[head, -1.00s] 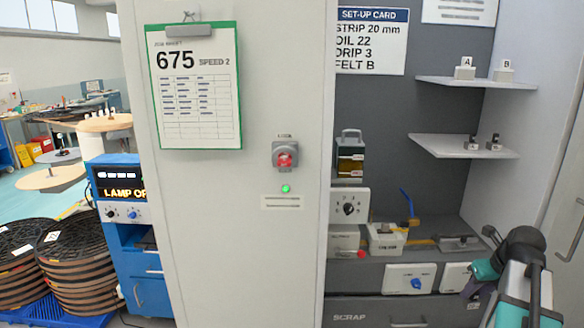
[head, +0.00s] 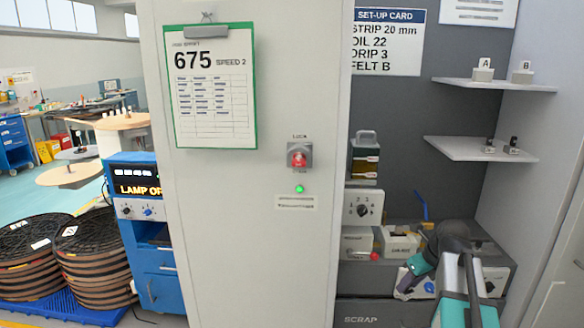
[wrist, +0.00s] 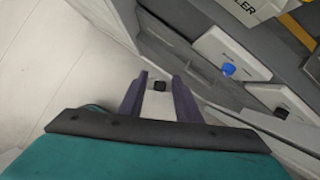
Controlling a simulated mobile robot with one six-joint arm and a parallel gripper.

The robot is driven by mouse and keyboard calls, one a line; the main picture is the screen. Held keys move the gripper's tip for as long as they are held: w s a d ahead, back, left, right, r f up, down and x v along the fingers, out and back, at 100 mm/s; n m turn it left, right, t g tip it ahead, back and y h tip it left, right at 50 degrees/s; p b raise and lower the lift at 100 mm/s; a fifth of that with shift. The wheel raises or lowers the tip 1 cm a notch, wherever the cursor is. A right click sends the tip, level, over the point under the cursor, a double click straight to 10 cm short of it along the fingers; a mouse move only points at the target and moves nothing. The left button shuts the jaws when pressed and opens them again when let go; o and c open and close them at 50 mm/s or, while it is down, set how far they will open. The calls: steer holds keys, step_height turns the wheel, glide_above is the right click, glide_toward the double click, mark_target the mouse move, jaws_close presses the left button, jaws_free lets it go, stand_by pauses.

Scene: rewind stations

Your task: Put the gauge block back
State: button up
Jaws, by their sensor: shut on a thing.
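My gripper (wrist: 159,100) shows in the wrist view with its two dark fingers apart, closed on a small pale piece with a black end (wrist: 159,85). I take this piece for the gauge block; most of it is hidden by the fingers and the gripper body. In the head view my gripper (head: 406,284) hangs low in front of the station's front panels, and the held piece cannot be made out there.
A white panel with a blue knob (wrist: 228,69) is right of the fingers. A pale cabinet wall (head: 240,230) stands left.

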steer(key=s+a+f+n+g+y, duration=0.1)
steer(key=a+n+g, duration=0.6)
steer(key=a+n, duration=1)
steer(key=shift+s+a+f+n+y, duration=0.15)
steer(key=shift+s+a+n+y, duration=0.2)
steer(key=shift+n, duration=1.65)
steer(key=shift+w, duration=0.1)
steer(key=d, duration=0.7)
